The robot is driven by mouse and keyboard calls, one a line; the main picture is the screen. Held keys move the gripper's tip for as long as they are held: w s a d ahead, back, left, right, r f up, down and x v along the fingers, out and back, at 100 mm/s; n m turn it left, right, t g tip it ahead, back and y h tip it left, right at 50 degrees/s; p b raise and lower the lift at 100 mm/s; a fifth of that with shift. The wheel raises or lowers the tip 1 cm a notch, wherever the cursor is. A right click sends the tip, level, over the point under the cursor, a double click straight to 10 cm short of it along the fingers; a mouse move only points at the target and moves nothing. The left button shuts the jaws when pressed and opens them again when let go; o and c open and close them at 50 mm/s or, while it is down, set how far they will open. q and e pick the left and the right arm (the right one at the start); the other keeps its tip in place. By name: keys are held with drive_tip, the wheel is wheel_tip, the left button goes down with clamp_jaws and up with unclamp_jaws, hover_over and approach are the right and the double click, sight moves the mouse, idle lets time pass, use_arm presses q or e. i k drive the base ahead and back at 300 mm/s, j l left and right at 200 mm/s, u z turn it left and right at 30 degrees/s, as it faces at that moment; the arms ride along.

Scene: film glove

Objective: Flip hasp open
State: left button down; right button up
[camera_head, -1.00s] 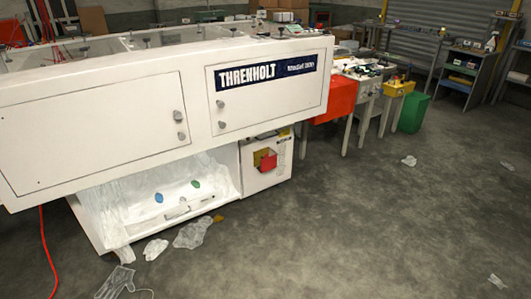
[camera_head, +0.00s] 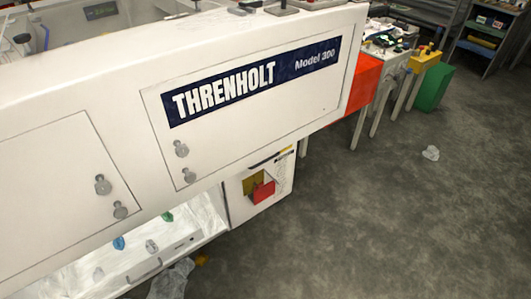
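A large white machine (camera_head: 60,92) fills the left and middle of the head view. I cannot tell which fitting is the hasp. Neither gripper is in view.
An open bay under the machine holds clear film, with a blue piece (camera_head: 118,243) and a green piece (camera_head: 167,217). Crumpled film (camera_head: 171,279) lies on the floor below. A red box (camera_head: 363,88), a yellow bin (camera_head: 426,62) and a green bin (camera_head: 433,88) stand behind. The right floor is mostly clear.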

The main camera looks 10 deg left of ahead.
sight(264, 191)
drive_tip(key=i+j+z, duration=0.1)
drive_tip(key=i, duration=0.3)
drive_tip(key=i+j, duration=0.35)
drive_tip(key=i+z, duration=0.05)
